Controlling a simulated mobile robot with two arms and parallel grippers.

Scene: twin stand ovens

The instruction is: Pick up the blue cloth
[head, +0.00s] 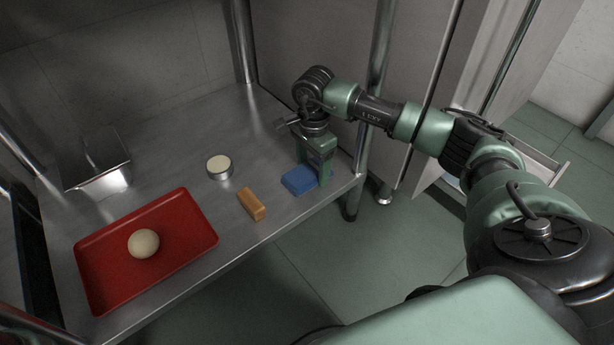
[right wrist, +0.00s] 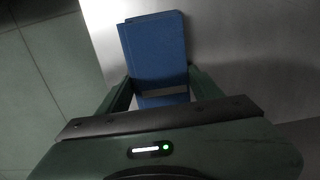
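The blue cloth (head: 299,180) is a flat folded block on the steel shelf, near its right front corner. My right gripper (head: 318,175) points down at the cloth's right end. In the right wrist view the blue cloth (right wrist: 155,50) lies between the two fingers of the right gripper (right wrist: 160,82). The fingers are apart and sit close along both cloth edges. I cannot tell whether they press on it. The cloth appears to rest on the shelf. My left gripper is not in view.
A brown block (head: 252,204) lies left of the cloth. A round tin with a pale top (head: 219,167) stands behind it. A red tray (head: 203,236) holds a pale ball (head: 144,243). A metal container (head: 97,180) is at the back left. A shelf post (head: 378,60) stands close beside my right arm.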

